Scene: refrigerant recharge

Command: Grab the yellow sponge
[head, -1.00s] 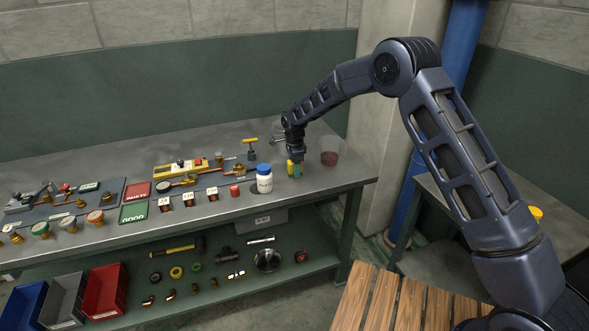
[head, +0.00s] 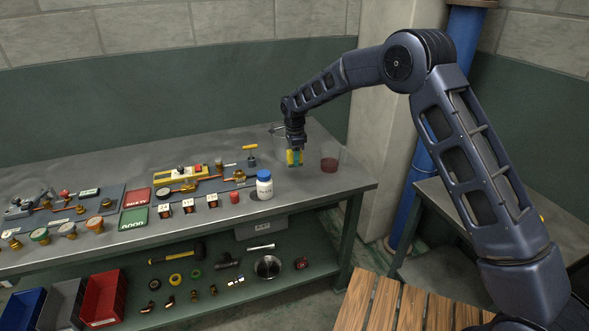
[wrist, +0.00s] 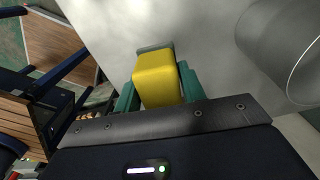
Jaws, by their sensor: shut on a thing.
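The yellow sponge (wrist: 158,78) is a bright yellow block and sits between the green fingers of my gripper (wrist: 160,92) in the wrist view. The fingers press on it from both sides, so my gripper is shut on it. A grey strip shows at the sponge's far edge. In the head view my gripper (head: 295,158) points down over the right end of the workbench (head: 325,185), with a little of the sponge (head: 291,157) showing between the fingers. Whether the sponge touches the bench top is hard to tell.
A clear beaker with dark red contents (head: 329,164) stands just right of my gripper. A white bottle with a blue cap (head: 264,184) stands to its left. Another clear vessel (head: 277,132) is behind it. Tools and fittings crowd the bench's left; its right front corner is clear.

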